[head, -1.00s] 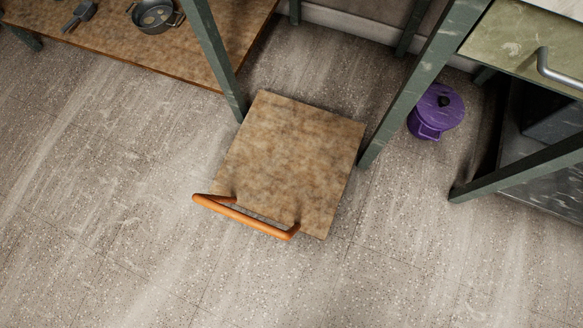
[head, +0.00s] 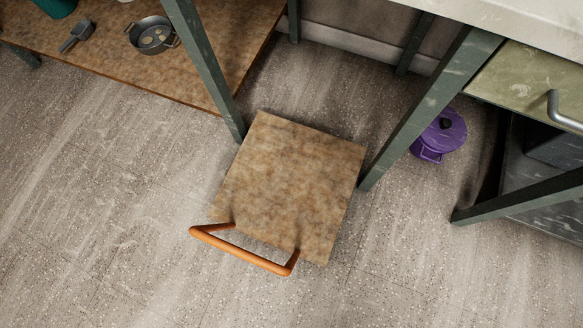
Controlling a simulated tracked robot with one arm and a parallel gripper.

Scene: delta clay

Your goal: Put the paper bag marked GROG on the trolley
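The trolley (head: 290,185) stands on the floor in the middle of the head view. It has a square, mottled brown top and an orange bar handle (head: 240,253) on its near side. Its top is bare. No paper bag marked GROG shows in this view. My gripper does not show either.
A green-legged shelf (head: 120,67) at the upper left holds a grey pot (head: 154,35). A green-framed bench with a drawer (head: 520,82) stands at the right. A purple lidded pot (head: 440,134) sits on the floor under it. The floor in front is clear.

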